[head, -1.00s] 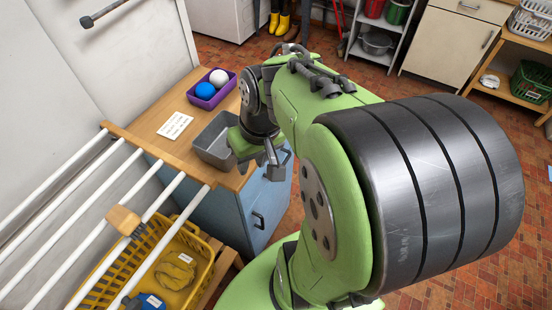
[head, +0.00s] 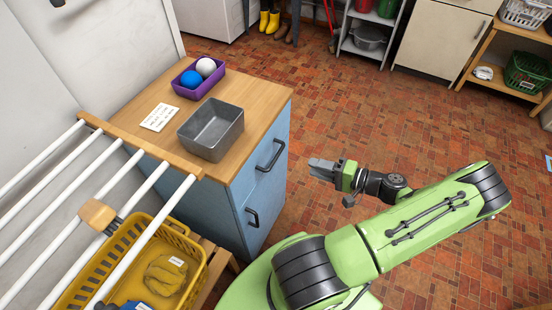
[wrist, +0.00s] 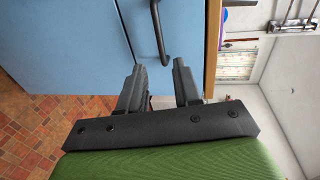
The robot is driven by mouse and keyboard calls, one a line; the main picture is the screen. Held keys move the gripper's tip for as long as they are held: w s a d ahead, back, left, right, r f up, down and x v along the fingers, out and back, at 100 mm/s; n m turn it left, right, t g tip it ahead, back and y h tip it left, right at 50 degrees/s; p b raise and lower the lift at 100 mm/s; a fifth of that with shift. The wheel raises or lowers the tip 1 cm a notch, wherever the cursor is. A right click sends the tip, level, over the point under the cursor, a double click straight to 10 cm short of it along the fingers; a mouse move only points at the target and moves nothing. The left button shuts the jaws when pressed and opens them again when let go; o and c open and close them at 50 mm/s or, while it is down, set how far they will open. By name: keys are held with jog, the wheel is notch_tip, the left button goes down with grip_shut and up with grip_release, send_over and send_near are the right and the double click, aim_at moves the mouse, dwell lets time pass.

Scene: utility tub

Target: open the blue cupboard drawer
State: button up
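The blue cupboard (head: 215,205) has a wooden top and two blue fronts with dark bar handles. The upper front is the drawer (head: 250,177); it looks flush and shut. Its handle (head: 271,156) is clear of my gripper (head: 318,168), which is to its right, apart from it. In the wrist view, the sideways-turned drawer front (wrist: 125,30) and handle (wrist: 159,35) are beyond my gripper (wrist: 159,66). Its two fingers are spread and empty, with the handle lined up roughly between their tips. The lower front's handle (head: 252,217) also shows.
On the cupboard top are a grey metal bin (head: 211,130), a purple tray (head: 184,91) with two balls, and a white card (head: 159,117). A white-barred rack (head: 115,150) and yellow basket (head: 75,290) stand left. Brick floor (head: 340,100) before the fronts is free.

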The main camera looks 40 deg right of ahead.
aim_at(276, 156)
jog(key=b+x, duration=0.2)
jog(key=x, duration=1.2)
jog(key=shift+a, duration=0.15)
grip_shut()
